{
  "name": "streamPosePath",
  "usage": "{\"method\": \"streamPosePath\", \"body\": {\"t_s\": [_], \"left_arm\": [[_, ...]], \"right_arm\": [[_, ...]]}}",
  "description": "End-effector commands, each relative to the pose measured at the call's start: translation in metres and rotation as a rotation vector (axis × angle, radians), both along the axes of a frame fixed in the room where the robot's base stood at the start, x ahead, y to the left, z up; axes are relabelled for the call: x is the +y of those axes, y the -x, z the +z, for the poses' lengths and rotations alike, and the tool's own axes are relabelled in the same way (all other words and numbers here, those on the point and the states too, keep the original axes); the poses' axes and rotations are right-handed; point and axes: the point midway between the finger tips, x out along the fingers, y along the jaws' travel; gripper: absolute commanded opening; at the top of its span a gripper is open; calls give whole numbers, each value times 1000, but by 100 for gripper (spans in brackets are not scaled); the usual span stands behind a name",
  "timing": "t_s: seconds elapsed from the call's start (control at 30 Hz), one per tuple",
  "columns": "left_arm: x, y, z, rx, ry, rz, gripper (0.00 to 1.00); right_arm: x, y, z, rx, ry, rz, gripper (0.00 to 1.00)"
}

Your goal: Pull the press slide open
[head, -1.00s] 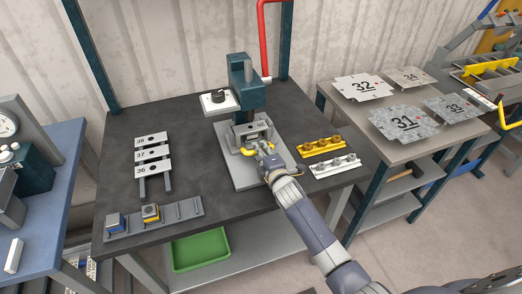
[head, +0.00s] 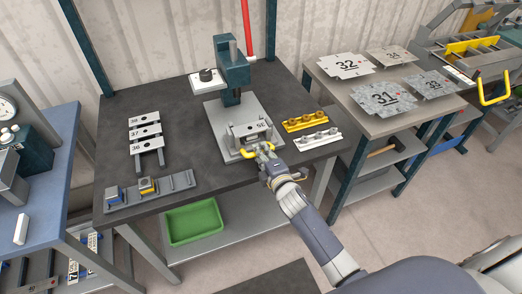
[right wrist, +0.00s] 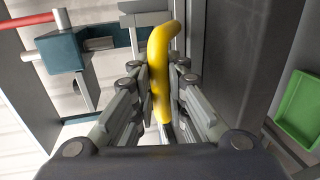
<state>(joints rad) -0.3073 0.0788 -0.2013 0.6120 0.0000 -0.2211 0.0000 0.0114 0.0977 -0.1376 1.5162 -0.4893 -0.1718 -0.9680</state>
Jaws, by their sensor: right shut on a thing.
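The press (head: 235,75) is a dark teal column on a grey base plate (head: 218,110) on the dark bench. Its grey slide (head: 240,133), marked 35, sits at the front of the plate, out from under the press head. My right gripper (head: 264,148) is shut on the slide's yellow handle (head: 247,154). In the right wrist view the yellow handle (right wrist: 160,75) runs between the two fingers of the gripper (right wrist: 160,90). My left gripper is not in view.
Yellow (head: 305,121) and white (head: 318,138) tool strips lie right of the press. Numbered plates (head: 146,132) and a grey rail (head: 175,188) stand at left. A green bin (head: 194,222) is on the lower shelf. A side table (head: 365,100) holds metal sheets.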

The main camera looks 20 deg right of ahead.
Motion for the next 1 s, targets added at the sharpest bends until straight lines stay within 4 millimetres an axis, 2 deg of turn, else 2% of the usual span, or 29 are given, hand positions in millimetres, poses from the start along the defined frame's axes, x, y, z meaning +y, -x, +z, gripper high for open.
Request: {"method": "streamPosePath", "body": {"t_s": [0.07,0.1,0.17,0.37,0.5,0.63,0.77,1.0], "left_arm": [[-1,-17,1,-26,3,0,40],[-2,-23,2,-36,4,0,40],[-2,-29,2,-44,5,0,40],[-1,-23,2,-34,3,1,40],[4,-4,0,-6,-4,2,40],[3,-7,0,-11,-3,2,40],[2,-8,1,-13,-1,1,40],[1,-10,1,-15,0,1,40]], "right_arm": [[0,2,-4,9,0,0,0],[0,2,-5,9,0,0,20],[1,2,-4,9,0,0,34],[0,1,-3,6,0,0,34],[0,2,-2,4,0,0,34],[0,10,-1,5,1,0,34],[-1,27,2,6,2,0,34],[-2,76,11,8,0,0,34]]}}
